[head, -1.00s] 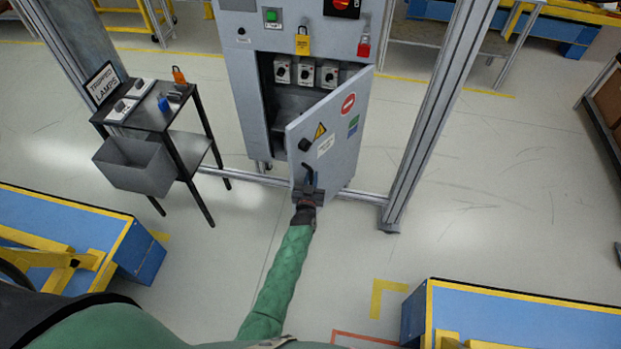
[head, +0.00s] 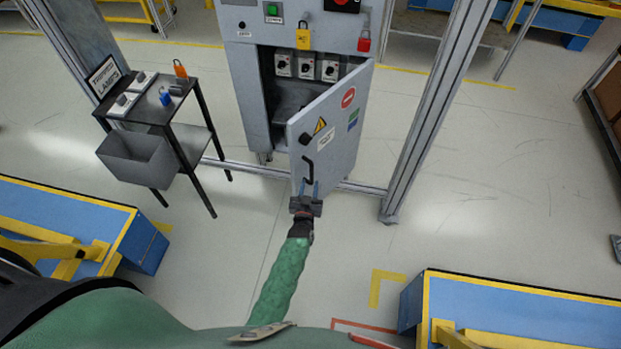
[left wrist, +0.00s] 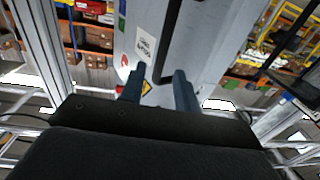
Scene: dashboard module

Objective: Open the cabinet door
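The grey cabinet (head: 238,70) stands at top centre in the head view. Its door (head: 338,142) is partly open, swung outward from the right side, and shows the dark interior with several switches. The black door handle (head: 308,168) is near the door's free left edge. It also shows as a dark bar in the left wrist view (left wrist: 171,42). My left gripper (head: 309,185) is just below the handle, in front of the door. My right gripper is not in view.
A black stand (head: 152,112) with a grey bin (head: 137,158) is left of the cabinet. A metal frame post (head: 428,120) rises on the right. Blue platforms (head: 75,225) lie at both lower corners. The floor right of the post is clear.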

